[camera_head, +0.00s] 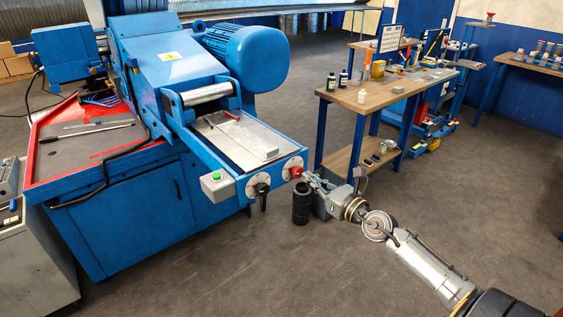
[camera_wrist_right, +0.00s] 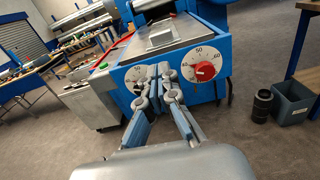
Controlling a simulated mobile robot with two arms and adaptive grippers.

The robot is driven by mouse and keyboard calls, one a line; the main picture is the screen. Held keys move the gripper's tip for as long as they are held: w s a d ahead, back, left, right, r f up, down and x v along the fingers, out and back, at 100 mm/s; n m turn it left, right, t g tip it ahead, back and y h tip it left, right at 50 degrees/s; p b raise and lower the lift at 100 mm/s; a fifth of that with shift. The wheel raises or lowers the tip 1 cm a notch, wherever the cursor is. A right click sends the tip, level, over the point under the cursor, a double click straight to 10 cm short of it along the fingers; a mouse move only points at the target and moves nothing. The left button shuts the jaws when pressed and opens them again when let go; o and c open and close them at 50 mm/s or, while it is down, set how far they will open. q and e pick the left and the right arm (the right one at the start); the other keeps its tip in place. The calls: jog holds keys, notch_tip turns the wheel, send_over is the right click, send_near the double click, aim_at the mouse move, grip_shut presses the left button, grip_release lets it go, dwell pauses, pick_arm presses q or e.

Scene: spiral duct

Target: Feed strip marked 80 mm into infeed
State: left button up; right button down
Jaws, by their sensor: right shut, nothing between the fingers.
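The blue machine's infeed bed (camera_head: 222,140) is a bare metal plate below a steel roller (camera_head: 206,94). A small red-handled item (camera_head: 229,115) and a flat grey block (camera_head: 261,153) lie on it. I cannot make out a strip marked 80 mm. On the bed's front are a dial with a black handle (camera_head: 262,190) and a dial with a red knob (camera_head: 295,171). My right gripper (camera_head: 309,178) is shut and empty, close to the front panel. In the right wrist view its fingertips (camera_wrist_right: 162,70) show between the white left dial (camera_wrist_right: 135,77) and the red knob (camera_wrist_right: 204,71). Contact is unclear.
A green button box (camera_head: 217,186) is on the bed's left corner. A black cylinder (camera_head: 301,204) and a grey bin (camera_wrist_right: 293,103) stand on the floor by the machine. A wooden workbench (camera_head: 375,97) with bottles and boxes stands to the right. Open floor lies in front.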

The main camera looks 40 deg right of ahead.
send_near(274, 152)
jog(key=w, duration=0.6)
jog(key=shift+w+a, duration=0.25)
jog(key=shift+w, duration=0.1)
jog(key=shift+w+a, duration=0.1)
jog(key=shift+w, duration=0.1)
pick_arm(q)
jog(key=shift+s+d+f, duration=0.15)
jog(key=shift+d, duration=0.55)
jog(key=shift+d, duration=0.2)
